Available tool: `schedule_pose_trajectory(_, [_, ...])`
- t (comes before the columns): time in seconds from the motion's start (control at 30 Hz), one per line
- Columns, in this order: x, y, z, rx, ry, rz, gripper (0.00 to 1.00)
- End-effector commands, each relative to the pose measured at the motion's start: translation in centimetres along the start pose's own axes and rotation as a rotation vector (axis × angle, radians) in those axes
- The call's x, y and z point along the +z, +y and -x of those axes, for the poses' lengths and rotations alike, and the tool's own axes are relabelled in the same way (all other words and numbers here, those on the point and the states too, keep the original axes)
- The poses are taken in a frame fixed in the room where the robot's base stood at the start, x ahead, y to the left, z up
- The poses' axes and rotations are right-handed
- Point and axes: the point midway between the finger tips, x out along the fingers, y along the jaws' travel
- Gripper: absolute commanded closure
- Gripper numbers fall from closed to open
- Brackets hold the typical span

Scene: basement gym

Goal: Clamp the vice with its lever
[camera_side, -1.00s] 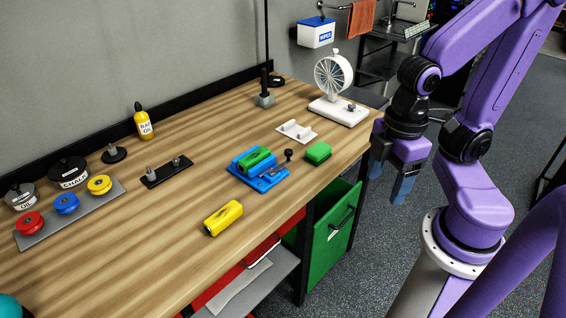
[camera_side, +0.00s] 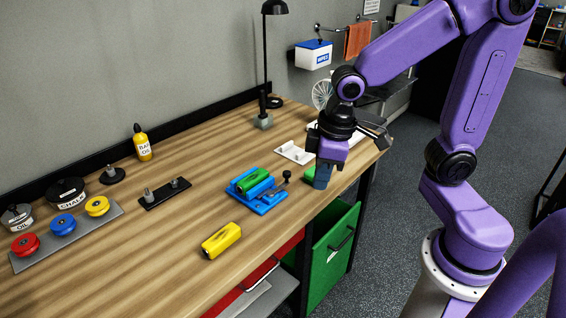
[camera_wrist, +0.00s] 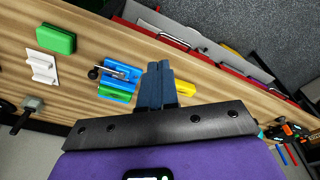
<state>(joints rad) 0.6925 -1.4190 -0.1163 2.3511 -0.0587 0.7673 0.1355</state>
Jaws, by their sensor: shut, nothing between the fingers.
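The blue vice (camera_side: 262,206) sits on the wooden bench with a green piece (camera_side: 254,180) in it. Its lever with a black knob (camera_side: 287,174) sticks out on the right side. In the wrist view the vice (camera_wrist: 118,68) lies left of my fingers, with the knob (camera_wrist: 94,73) at its left end and the green piece (camera_wrist: 114,95) along its lower side. My gripper (camera_side: 322,183) is above the bench's front edge, right of the lever and apart from it. Its blue fingers (camera_wrist: 157,70) are together and empty. Whether the jaws grip the green piece is unclear.
A loose green block (camera_side: 308,174) is partly hidden behind my gripper. A white bracket (camera_side: 295,152) lies behind the vice, and a yellow block (camera_side: 221,241) lies in front. A white fan (camera_side: 322,94) stands behind my arm. Bench left of the vice has clear space.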

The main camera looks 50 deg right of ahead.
Motion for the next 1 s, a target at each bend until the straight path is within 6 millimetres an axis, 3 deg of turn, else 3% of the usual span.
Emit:
schedule_pose_trajectory(0.2, [-3.7, 3.7, -0.9, 0.032, 0.039, -0.179, 1.00])
schedule_pose_trajectory(0.5, [-7.5, 9.8, -2.1, 0.081, 0.092, -0.420, 1.00])
schedule_pose_trajectory(0.8, [-9.5, 16.2, -3.2, 0.132, 0.146, -0.644, 1.00])
schedule_pose_trajectory(1.0, [-9.8, 19.2, -3.6, 0.157, 0.170, -0.739, 1.00])
